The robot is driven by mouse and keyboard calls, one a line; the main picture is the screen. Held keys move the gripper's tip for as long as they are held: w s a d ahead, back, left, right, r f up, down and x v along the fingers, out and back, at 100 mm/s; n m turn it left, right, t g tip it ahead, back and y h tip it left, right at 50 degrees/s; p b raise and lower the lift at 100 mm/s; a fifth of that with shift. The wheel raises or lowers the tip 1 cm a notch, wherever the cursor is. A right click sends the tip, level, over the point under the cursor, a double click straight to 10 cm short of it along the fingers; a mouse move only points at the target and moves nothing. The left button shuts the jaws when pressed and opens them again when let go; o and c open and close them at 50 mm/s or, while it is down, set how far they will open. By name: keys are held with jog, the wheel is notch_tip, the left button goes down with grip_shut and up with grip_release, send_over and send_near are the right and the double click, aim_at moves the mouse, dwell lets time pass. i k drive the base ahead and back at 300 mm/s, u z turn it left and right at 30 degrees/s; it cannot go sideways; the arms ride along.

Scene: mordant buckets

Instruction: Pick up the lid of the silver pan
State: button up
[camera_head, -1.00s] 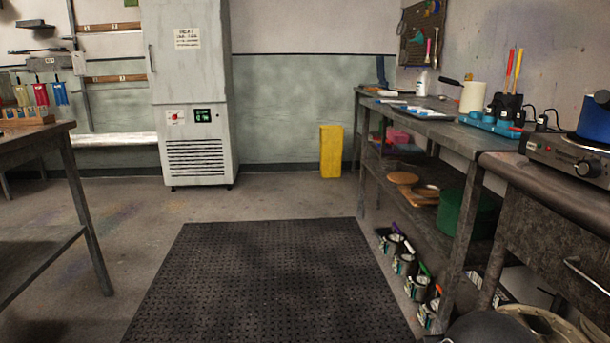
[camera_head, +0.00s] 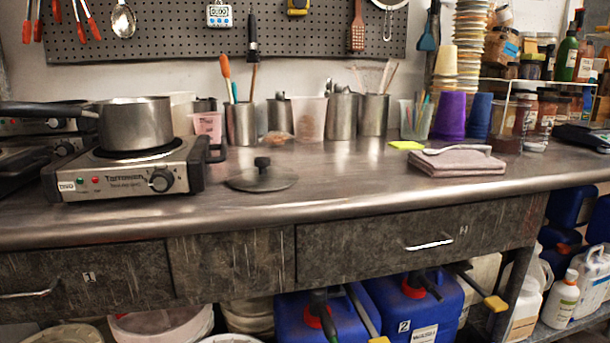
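A silver pan (camera_head: 135,124) with a dark handle pointing left stands on a hot plate (camera_head: 125,177) at the left of the metal counter. A round, see-through lid with a black knob (camera_head: 262,180) lies flat on the counter, to the right of the hot plate and apart from it. The pan's top has no lid on it. My gripper is not in view.
The counter (camera_head: 350,195) is clear in front of and right of the lid. Metal cups with tools (camera_head: 342,115) stand behind it. A folded cloth with a spoon (camera_head: 457,162) lies to the right. Drawers (camera_head: 400,245) and blue canisters (camera_head: 415,300) are below.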

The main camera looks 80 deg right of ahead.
aim_at(262, 177)
jog(key=z, duration=2.7)
